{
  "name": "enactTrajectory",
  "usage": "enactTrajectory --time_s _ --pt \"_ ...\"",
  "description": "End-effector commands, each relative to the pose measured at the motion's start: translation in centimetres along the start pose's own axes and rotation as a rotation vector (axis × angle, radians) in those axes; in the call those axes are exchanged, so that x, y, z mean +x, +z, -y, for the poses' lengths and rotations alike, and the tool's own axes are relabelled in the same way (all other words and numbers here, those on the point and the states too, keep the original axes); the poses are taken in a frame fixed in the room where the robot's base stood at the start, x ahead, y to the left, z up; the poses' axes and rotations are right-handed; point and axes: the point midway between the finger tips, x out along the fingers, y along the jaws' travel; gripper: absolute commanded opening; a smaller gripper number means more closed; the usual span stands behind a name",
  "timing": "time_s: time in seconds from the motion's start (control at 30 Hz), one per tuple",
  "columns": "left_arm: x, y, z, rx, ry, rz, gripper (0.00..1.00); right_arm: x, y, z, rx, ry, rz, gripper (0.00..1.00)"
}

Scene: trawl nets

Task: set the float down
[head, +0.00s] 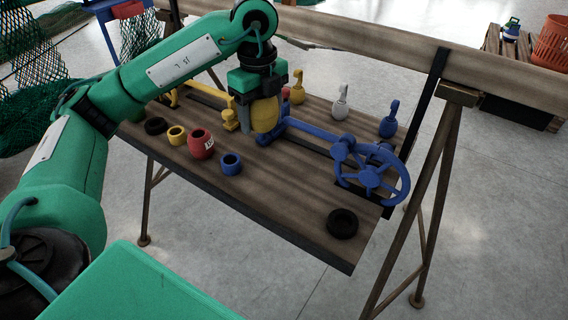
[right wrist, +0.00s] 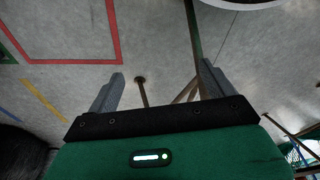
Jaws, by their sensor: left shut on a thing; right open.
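A yellow float (head: 265,116) hangs upright under my left gripper (head: 256,100), which is shut on it above the wooden bench (head: 285,185). I cannot tell whether its underside touches the bench top or parts behind it. A red float (head: 200,144) with a white label stands on the bench to the left. My right gripper (right wrist: 160,85) shows only in the right wrist view, open and empty, above the floor.
A wooden beam (head: 400,55) runs behind. The bench front right is mostly clear.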

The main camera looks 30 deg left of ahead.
Motion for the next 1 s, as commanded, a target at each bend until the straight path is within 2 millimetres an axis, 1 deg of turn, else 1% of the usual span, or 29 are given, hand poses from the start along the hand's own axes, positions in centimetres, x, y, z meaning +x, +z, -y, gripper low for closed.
enactTrajectory --time_s 0.03,0.13,0.27,0.4,0.47,0.6,0.8,1.0 --pt "-0.3 -0.4 0.1 0.009 0.003 0.000 0.40 0.6 0.2 -0.1 -0.001 0.002 0.006 0.86" --pt "-0.4 -1.2 0.4 0.024 0.004 0.003 0.40 2.4 1.0 -0.3 -0.004 0.005 0.014 0.86" --pt "-0.4 -2.5 0.9 0.047 0.006 0.006 0.40 5.1 2.5 -0.6 -0.008 0.010 0.023 0.86" --pt "-0.4 -3.8 1.2 0.071 0.008 0.008 0.40 7.7 4.5 -0.9 -0.013 0.015 0.034 0.86" --pt "-0.4 -4.4 1.4 0.082 0.009 0.008 0.40 8.7 5.5 -1.1 -0.015 0.016 0.038 0.86" --pt "-0.4 -5.8 1.7 0.106 0.008 0.008 0.40 10.8 7.9 -1.4 -0.020 0.021 0.047 0.86" --pt "-0.5 -7.9 2.0 0.139 0.006 0.004 0.40 13.1 11.9 -2.0 -0.028 0.027 0.061 0.86" --pt "-0.5 -9.5 2.1 0.163 0.003 0.000 0.40 14.4 15.3 -2.5 -0.033 0.031 0.070 0.86"
